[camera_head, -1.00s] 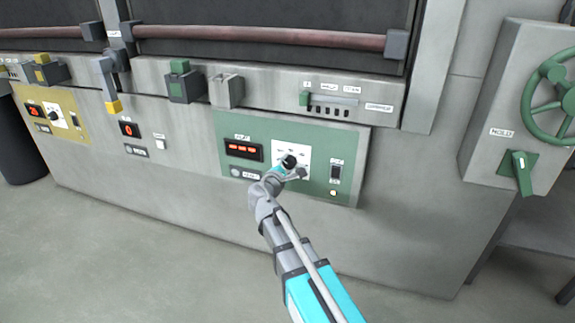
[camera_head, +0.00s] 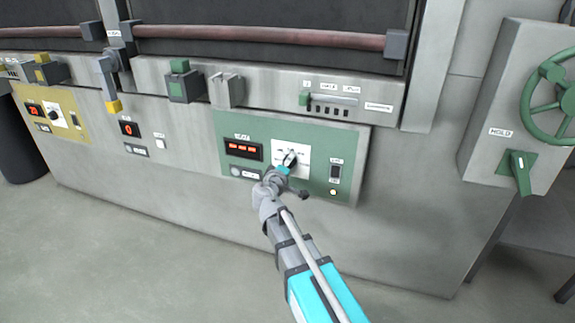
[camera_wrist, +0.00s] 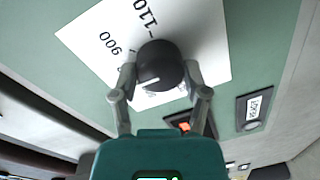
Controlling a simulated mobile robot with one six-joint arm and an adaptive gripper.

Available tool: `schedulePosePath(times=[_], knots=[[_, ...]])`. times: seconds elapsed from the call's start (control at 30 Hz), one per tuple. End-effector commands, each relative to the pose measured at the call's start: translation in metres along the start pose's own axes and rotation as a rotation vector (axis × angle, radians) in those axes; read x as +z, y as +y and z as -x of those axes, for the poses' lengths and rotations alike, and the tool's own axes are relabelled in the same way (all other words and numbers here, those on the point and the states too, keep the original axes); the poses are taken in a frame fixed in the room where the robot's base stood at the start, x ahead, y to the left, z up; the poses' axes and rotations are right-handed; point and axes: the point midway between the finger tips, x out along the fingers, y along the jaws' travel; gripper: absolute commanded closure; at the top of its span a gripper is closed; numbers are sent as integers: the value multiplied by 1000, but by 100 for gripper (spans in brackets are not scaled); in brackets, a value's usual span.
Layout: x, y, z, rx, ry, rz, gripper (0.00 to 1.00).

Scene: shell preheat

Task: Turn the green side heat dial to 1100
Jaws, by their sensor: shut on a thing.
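The green side heat dial is a round black knob (camera_wrist: 160,58) with a white pointer line, on a white scale plate (camera_wrist: 205,35). In the wrist view the two fingers of my gripper (camera_wrist: 160,74) are shut on opposite sides of the knob. A "900" mark and a partly cut-off "110" mark show on the plate beyond the knob. The pointer line lies on the near side of the knob, away from these two marks; its exact reading is unclear. In the head view my gripper (camera_head: 285,163) covers part of the dial on the green panel (camera_head: 228,126).
A red display (camera_head: 243,149) is left of the dial and a black switch (camera_head: 336,172) is right of it. A slider (camera_head: 330,101) sits above. A yellow panel (camera_head: 70,135) is far left; a handwheel (camera_head: 553,95) is far right. The floor in front is clear.

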Motion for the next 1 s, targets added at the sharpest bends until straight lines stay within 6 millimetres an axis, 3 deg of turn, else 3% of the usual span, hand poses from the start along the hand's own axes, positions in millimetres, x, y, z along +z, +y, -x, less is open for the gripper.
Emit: schedulePosePath(times=[1.0], knots=[[2, 0, -1, -11, 66, -960, 88]])
